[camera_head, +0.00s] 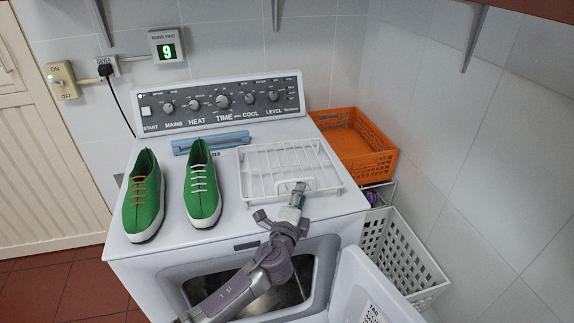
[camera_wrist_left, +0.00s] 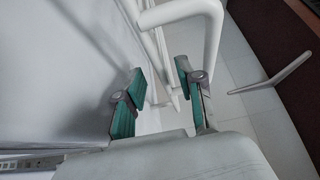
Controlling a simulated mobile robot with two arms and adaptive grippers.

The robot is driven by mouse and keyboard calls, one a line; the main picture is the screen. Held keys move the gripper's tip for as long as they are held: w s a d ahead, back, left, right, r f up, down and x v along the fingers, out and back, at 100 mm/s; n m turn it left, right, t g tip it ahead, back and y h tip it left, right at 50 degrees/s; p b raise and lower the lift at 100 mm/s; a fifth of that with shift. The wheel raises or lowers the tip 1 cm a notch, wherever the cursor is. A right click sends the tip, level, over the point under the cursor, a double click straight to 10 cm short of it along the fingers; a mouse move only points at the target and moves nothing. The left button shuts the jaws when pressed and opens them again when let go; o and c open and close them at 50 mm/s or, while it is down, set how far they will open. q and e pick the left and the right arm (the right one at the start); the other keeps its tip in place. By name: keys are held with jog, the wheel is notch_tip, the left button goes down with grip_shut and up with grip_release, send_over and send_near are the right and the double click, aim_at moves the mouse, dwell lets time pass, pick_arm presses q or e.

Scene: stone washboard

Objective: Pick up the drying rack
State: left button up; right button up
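The white wire drying rack (camera_head: 288,168) lies on the right part of the washing machine's top (camera_head: 235,228). My left gripper (camera_head: 299,190) is at the rack's front edge, in front of its middle. In the left wrist view, the two teal-padded fingers of my left gripper (camera_wrist_left: 160,78) are apart. White bars of the rack (camera_wrist_left: 180,22) show just beyond and between the fingertips. I cannot tell whether either finger touches a bar. My right gripper is not in view.
Green shoes (camera_head: 143,200) (camera_head: 202,190) stand left of the rack, and a blue item (camera_head: 211,142) lies behind. An orange crate (camera_head: 355,145) and white basket (camera_head: 398,255) are at the right.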

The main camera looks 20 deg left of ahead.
pick_arm(q)
jog(key=w, duration=0.4)
jog(key=shift+w+a+r+p, duration=0.1)
jog(key=shift+w+a+p, duration=0.3)
grip_shut()
jog(key=shift+r, duration=0.1)
